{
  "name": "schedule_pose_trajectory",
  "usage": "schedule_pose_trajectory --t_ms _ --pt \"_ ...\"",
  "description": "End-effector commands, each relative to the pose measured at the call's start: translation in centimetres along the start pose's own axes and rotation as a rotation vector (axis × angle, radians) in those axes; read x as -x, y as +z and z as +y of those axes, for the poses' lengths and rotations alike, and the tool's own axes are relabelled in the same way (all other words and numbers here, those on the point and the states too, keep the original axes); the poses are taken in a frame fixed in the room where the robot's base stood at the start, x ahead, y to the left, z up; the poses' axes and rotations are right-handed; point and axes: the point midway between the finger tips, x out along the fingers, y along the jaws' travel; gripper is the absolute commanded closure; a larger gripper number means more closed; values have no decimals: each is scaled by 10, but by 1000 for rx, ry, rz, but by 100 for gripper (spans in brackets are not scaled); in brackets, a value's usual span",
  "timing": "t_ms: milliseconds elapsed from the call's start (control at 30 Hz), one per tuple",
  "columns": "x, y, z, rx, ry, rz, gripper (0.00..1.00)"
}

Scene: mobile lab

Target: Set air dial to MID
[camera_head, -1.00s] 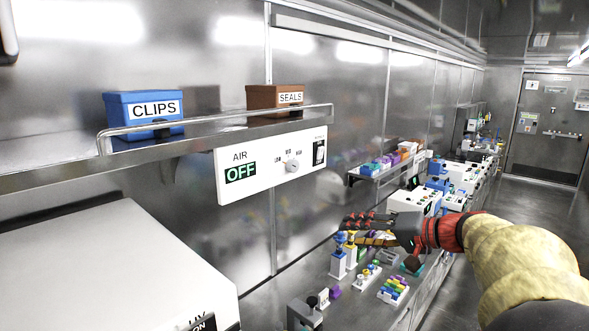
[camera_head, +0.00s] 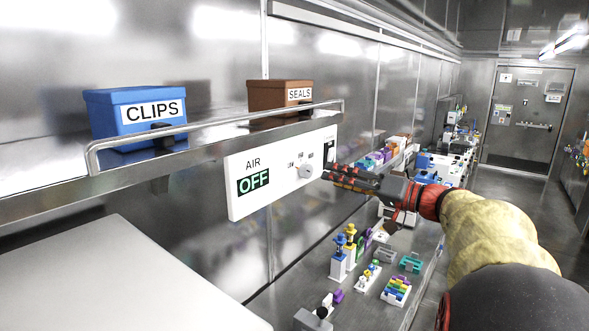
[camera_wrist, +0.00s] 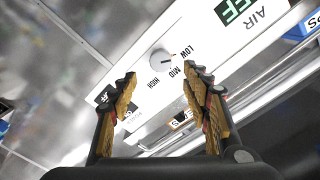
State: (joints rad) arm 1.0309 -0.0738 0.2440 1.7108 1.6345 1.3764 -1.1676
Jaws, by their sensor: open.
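The white air panel (camera_head: 249,205) hangs under the wall shelf, and its green display (camera_head: 253,180) reads OFF. The round air dial (camera_head: 306,171) is on the panel's right half. In the wrist view the dial (camera_wrist: 160,60) shows with LOW, MID and HIGH marks beside it; its exact setting is hard to read. My gripper (camera_head: 326,172) points at the panel close to the dial. In the wrist view my gripper (camera_wrist: 160,82) is open, its two fingers apart with the dial showing between and beyond them. I cannot tell of any contact with the dial.
A metal shelf with a front rail (camera_head: 215,129) runs above the panel and holds a blue CLIPS box (camera_head: 115,119) and a brown SEALS box (camera_head: 270,97). Coloured lab items stand on the bench (camera_head: 375,312) below. A white box top (camera_head: 110,285) fills the lower left.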

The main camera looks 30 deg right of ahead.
Motion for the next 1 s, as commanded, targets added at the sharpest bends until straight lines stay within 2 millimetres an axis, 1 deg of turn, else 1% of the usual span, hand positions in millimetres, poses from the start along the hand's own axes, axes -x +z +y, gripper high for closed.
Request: schedule_pose_trajectory --t_ms 67,167,400,600,767,1000 --pt "-2 0 0 1 0 0 52" --pt "-10 0 -1 0 -2 -1 52" --pt "-47 0 -2 -1 -3 -3 52" --pt "-70 0 -1 0 -1 -1 52" --pt "-78 0 0 0 -1 -1 52" --pt "-78 0 0 0 0 0 52"
